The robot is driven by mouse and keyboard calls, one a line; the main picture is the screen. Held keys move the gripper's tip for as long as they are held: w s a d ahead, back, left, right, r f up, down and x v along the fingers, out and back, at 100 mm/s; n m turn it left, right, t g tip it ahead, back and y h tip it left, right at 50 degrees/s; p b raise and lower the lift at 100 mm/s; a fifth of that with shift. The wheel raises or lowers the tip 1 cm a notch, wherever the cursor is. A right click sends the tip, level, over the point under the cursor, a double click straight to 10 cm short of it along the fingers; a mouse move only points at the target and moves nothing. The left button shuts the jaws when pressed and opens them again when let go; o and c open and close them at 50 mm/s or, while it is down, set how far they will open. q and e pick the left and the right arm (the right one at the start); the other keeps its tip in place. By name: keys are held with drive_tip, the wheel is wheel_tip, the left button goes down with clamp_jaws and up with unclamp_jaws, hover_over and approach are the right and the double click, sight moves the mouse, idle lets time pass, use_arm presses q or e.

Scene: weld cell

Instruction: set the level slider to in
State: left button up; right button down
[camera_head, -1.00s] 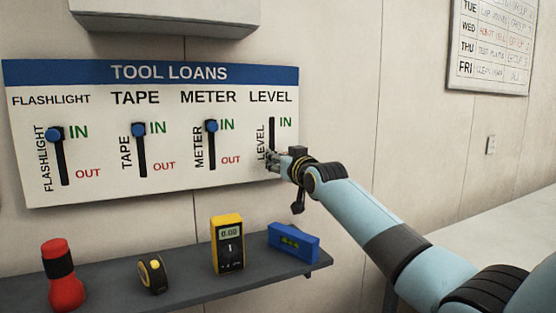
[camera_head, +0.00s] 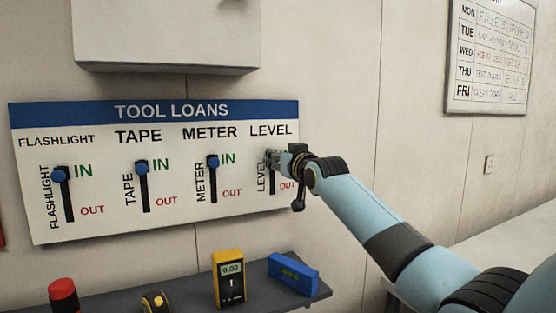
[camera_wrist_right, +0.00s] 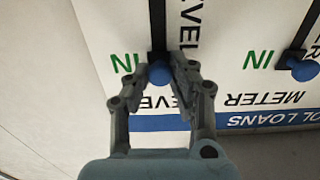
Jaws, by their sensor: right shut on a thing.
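The level slider's blue knob (camera_wrist_right: 159,74) sits between my right gripper's fingertips in the wrist view, which shows the board upside down. My right gripper (camera_head: 272,158) is shut on this knob, at the IN end of the dark level slot (camera_head: 272,184). The slot runs down from the gripper in the head view; its top end is hidden by the fingers. The green IN label is partly covered by the gripper in the head view but shows beside the knob in the wrist view. My left gripper is out of view.
On the tool loans board (camera_head: 230,217), the flashlight (camera_head: 60,174), tape (camera_head: 142,167) and meter knobs (camera_head: 213,162) stand at IN. Below, a grey shelf (camera_head: 200,298) holds a red flashlight, tape, yellow meter and blue level (camera_head: 293,272). A cabinet (camera_head: 165,35) hangs above.

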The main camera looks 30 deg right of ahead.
drive_tip(key=c, duration=1.1)
unclamp_jaws()
drive_tip(key=shift+r, duration=0.3)
drive_tip(key=shift+f, duration=0.1)
drive_tip(key=s, duration=1.2)
drive_tip(key=shift+a, duration=0.35)
